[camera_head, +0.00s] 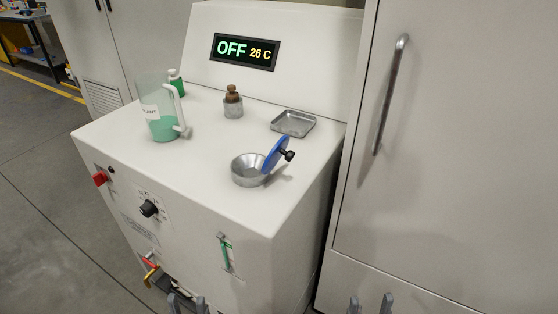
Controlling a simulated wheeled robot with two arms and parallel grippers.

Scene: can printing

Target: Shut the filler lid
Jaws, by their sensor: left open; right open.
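The filler (249,172) is a round metal cup on the right front of the white machine's top. My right gripper (370,304) also shows only fingertips at the bottom edge, open and apart from the lid. Neither gripper touches anything that I can see.
A clear jug (162,121) with green liquid, a green bottle (177,84), a brown-topped metal piece (233,103) and a shallow metal tray (294,123) stand on the machine. Its display (245,51) reads OFF, 26 C. A tall cabinet (450,150) stands close on the right.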

